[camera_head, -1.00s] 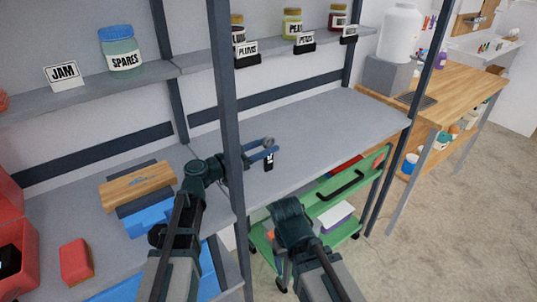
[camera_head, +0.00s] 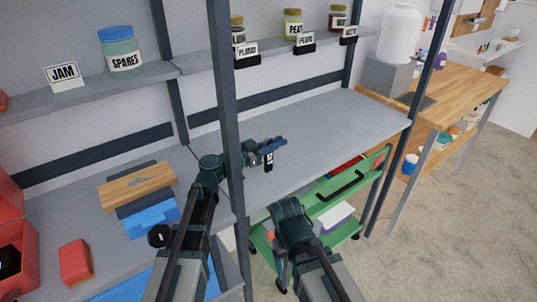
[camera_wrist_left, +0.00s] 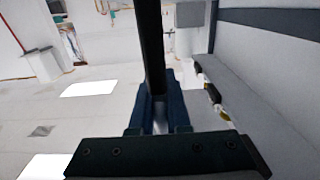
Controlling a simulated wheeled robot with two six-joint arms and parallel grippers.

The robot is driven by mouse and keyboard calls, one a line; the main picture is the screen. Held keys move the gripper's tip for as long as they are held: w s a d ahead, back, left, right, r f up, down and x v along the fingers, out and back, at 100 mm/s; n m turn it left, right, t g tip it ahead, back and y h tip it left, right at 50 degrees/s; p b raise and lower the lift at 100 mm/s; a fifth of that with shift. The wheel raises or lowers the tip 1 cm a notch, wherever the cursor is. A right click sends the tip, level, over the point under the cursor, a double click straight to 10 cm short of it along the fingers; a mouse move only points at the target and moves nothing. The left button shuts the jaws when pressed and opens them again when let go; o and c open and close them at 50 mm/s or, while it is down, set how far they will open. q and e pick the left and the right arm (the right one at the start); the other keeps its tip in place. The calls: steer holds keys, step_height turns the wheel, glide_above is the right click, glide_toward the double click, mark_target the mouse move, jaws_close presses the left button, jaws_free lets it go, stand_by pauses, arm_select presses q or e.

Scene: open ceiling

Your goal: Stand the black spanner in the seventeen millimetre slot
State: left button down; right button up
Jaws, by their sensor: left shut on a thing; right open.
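My left gripper (camera_head: 268,148) is over the middle of the grey bench, just right of the dark upright post. It is shut on the black spanner (camera_wrist_left: 151,45), whose dark bar runs up and away from between the blue fingers in the left wrist view. In the head view the spanner is hard to make out. A small black piece with a white mark (camera_head: 269,161) shows just below the fingers; I cannot tell if it is a slot label. No seventeen millimetre slot can be made out. My right gripper (camera_head: 284,270) is open and low, in front of the green trolley.
The grey bench (camera_head: 340,125) is clear to the right. A wooden-topped block (camera_head: 138,186) and blue pieces (camera_head: 153,219) lie left, near a red sponge-like block (camera_head: 76,262). The dark post (camera_head: 229,100) stands close to my left arm. A green trolley (camera_head: 375,175) stands below the bench.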

steer(key=shift+r, duration=0.1)
step_height(320, 180, up, 10)
steer(key=p, duration=1)
